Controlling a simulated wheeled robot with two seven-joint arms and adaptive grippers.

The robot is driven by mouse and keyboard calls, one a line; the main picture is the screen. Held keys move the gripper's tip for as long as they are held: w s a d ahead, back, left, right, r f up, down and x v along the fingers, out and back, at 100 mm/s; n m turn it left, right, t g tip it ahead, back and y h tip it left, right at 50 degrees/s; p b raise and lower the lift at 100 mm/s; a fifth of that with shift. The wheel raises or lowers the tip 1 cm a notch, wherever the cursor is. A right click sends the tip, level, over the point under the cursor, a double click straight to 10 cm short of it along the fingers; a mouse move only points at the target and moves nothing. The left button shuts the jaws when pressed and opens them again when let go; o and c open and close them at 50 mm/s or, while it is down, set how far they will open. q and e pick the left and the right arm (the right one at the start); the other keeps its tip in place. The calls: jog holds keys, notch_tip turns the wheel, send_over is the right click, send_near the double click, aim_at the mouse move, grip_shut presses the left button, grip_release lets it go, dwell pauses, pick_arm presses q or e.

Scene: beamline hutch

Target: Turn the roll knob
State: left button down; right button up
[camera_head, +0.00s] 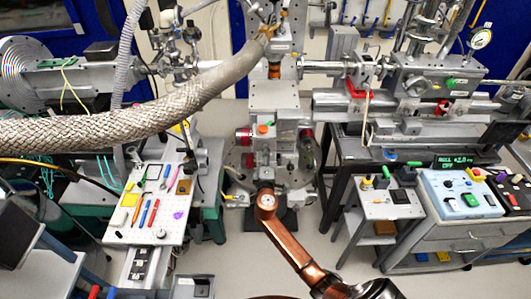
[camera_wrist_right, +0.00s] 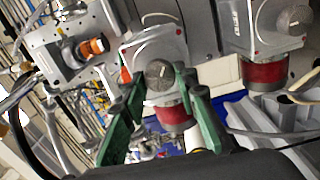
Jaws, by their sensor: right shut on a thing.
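The roll knob (camera_wrist_right: 159,74) is a small round grey dial with a light pointer line, on the face of a silver motor housing (camera_wrist_right: 150,50) above a red cylinder (camera_wrist_right: 171,115). My right gripper (camera_wrist_right: 158,84) has its two green fingers on either side of the knob and is shut on it. In the head view my copper right arm (camera_head: 290,246) reaches up to the central instrument stand (camera_head: 277,97). There its fingers and the knob are too hidden or small to make out. My left gripper is not in view.
A similar knob (camera_wrist_right: 294,19) sits on a neighbouring housing. A braided hose (camera_head: 120,122) crosses the upper left. A tool board (camera_head: 128,207) stands left; a control box (camera_head: 445,196) and a display with green lettering (camera_head: 453,161) stand right. Floor shows beside my arm.

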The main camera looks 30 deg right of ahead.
jog(key=shift+a+f, duration=0.1)
dwell(0.4)
jog(key=o, duration=0.9)
jog(key=shift+o, duration=1.2)
jog(key=v, duration=1.2)
